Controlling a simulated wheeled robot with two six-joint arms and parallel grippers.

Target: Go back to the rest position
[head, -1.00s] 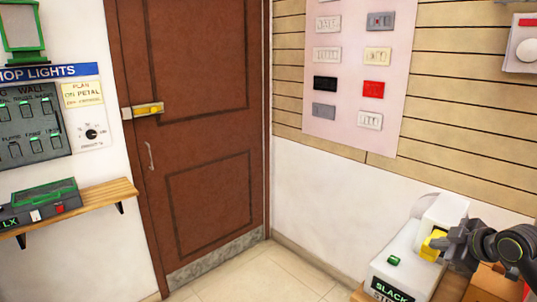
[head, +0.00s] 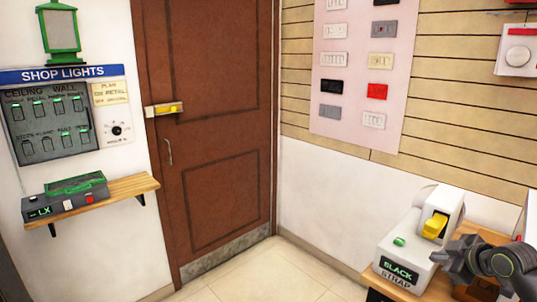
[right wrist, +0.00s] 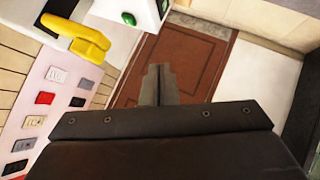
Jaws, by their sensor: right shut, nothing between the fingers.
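My right gripper (head: 442,256) is at the lower right of the head view, just beside a white device with a yellow rocker and a label reading BLACK STRAP (head: 408,250). In the right wrist view the gripper's fingers (right wrist: 158,84) are together, with nothing between them. The yellow rocker (right wrist: 85,38) shows at the upper left of that view, apart from the fingers. My left gripper is in neither view.
The device stands on a wooden surface (head: 470,238) at the lower right. A brown door (head: 215,130) with a yellow latch is ahead. A shelf (head: 130,188) with a grey box juts from the left wall. The tiled floor (head: 275,270) before the door is clear.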

